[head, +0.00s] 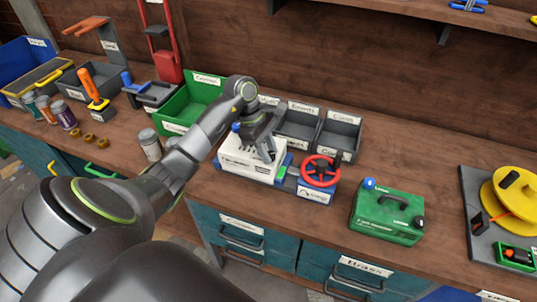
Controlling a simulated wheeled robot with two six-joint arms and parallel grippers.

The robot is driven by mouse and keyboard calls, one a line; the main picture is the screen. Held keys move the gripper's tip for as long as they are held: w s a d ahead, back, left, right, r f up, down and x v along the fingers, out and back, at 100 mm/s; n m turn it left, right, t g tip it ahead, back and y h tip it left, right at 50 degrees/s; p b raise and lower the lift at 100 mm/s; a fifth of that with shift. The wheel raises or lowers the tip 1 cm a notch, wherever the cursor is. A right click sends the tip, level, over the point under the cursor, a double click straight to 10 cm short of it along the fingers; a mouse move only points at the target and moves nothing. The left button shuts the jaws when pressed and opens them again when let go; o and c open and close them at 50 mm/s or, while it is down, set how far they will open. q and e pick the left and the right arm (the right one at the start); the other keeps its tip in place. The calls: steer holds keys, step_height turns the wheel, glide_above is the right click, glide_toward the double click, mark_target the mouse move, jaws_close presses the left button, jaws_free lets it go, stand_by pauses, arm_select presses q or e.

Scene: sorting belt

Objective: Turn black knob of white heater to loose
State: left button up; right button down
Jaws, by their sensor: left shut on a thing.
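The white heater (240,163), a white box with dark lettering on its front, stands on the workbench near the middle of the head view. My left gripper (266,153) comes down from above at the heater's right part. It is shut on the black knob, which the fingers and wrist hide almost wholly. How far the knob is turned cannot be seen. A small blue knob (236,127) shows at the heater's back left. My right gripper is not in view.
A blue device with a red handwheel (320,171) stands just right of the heater. A green box (387,216) is farther right, with clear bench between. Grey bins (340,135) and a green bin (186,108) stand behind. A jar (149,145) is left, near my arm.

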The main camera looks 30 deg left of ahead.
arm_select(q)
steer(key=shift+s+n+t+b, duration=0.1)
steer(key=shift+n+t+b, duration=0.3)
steer(key=shift+n+b, duration=0.5)
steer(key=shift+n, duration=0.3)
steer(key=o, duration=1)
steer(key=b+v, duration=0.1)
steer(key=v, duration=0.4)
steer(key=b+v, duration=0.1)
steer(key=v, duration=0.5)
steer(key=b+v, duration=0.1)
steer(key=v, duration=0.5)
steer(key=shift+s+d+r, duration=0.15)
steer(key=shift+d+r, duration=0.05)
steer(key=shift+r, duration=0.1)
